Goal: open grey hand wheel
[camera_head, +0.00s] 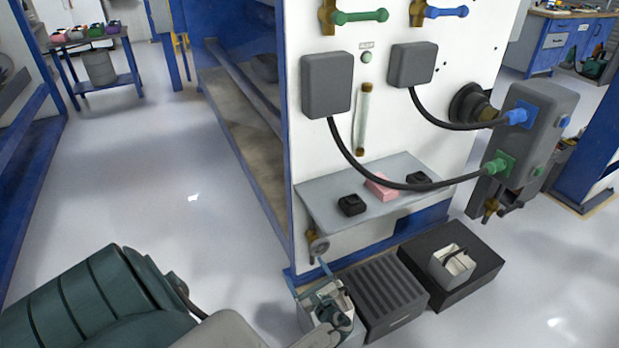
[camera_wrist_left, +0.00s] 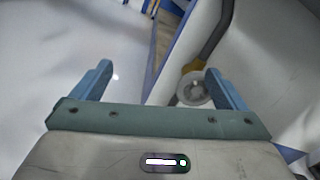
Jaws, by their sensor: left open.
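The grey hand wheel (camera_head: 319,246) is a small round wheel on a brass valve low at the front left corner of the white panel. My left gripper (camera_head: 308,274) is open just below and in front of it in the head view. In the left wrist view the wheel (camera_wrist_left: 193,90) lies beyond the open fingers (camera_wrist_left: 158,72), close beside the right finger, which partly overlaps its edge. I cannot tell whether they touch. Nothing is held. My right gripper is not in view.
A grey shelf (camera_head: 330,198) with two black blocks and a pink block (camera_head: 381,187) juts out above the wheel. A dark ribbed box (camera_head: 378,294) and a black platform (camera_head: 478,255) stand on the floor to the right. The floor at left is clear.

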